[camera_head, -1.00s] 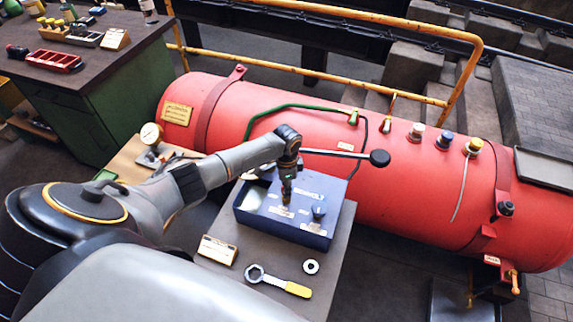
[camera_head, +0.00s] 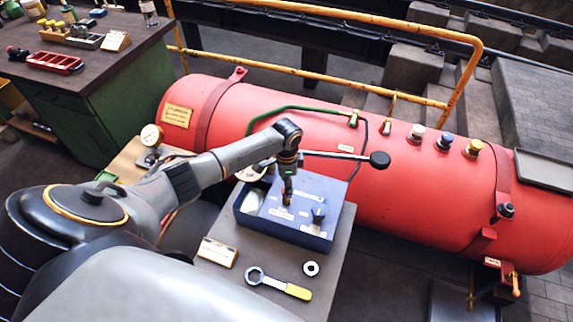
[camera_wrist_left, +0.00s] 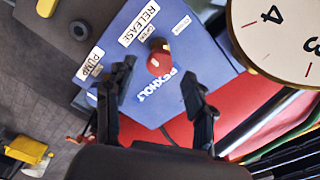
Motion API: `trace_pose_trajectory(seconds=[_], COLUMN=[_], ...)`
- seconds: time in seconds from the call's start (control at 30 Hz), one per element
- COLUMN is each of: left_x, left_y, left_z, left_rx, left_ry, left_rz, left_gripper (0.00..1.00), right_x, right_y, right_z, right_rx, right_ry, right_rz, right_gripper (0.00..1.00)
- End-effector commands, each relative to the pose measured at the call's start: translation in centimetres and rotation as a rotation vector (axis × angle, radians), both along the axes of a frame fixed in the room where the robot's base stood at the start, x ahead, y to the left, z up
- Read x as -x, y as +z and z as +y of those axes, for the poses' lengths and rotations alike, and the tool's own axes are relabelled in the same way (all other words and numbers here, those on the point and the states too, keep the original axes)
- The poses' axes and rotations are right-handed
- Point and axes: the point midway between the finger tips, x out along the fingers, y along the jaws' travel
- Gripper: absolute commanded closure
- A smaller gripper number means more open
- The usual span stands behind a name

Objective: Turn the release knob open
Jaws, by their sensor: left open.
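The release knob (camera_wrist_left: 159,57) is red with a dark top in the left wrist view. It stands on the blue panel of the pump box (camera_wrist_left: 130,45), beside a RELEASE label (camera_wrist_left: 139,24). In the head view the blue box (camera_head: 330,190) sits on the grey bench, and my gripper hides the red knob there. My left gripper (camera_head: 287,203) points down over the box top. In the left wrist view its two fingers (camera_wrist_left: 157,88) are apart, with the knob showing between and just beyond the tips. I cannot tell whether they touch it. My right gripper is not in view.
A long black-ended lever (camera_head: 379,160) sticks out behind my gripper. A dark knob (camera_head: 318,214) stands on the box to its right. A yellow-handled wrench (camera_head: 280,284) and a ring (camera_head: 311,268) lie in front. The red tank (camera_head: 410,180) is behind. A gauge (camera_wrist_left: 280,35) shows close by.

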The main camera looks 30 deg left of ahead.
Motion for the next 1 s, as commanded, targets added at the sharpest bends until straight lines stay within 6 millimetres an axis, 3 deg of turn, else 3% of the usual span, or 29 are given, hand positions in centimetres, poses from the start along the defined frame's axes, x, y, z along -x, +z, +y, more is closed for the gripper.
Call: trace_pose_trajectory(seconds=[0.2,0.4,0.6,1.0], left_x=[-0.1,0.0,0.0,0.0], left_y=[4.9,8.1,9.2,9.3], left_z=[0.1,0.1,0.0,0.0], left_rx=[-0.001,-0.001,-0.001,-0.001], left_ry=[-0.002,-0.001,0.001,0.000], left_rz=[-0.004,-0.001,0.001,0.001], left_gripper=[0.46,0.46,0.46,0.46], right_x=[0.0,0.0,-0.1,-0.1], right_y=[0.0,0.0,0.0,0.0], right_z=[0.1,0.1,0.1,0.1], right_rx=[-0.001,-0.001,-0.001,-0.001], right_ry=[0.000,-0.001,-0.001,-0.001], right_rz=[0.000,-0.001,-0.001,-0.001], right_gripper=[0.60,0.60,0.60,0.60])
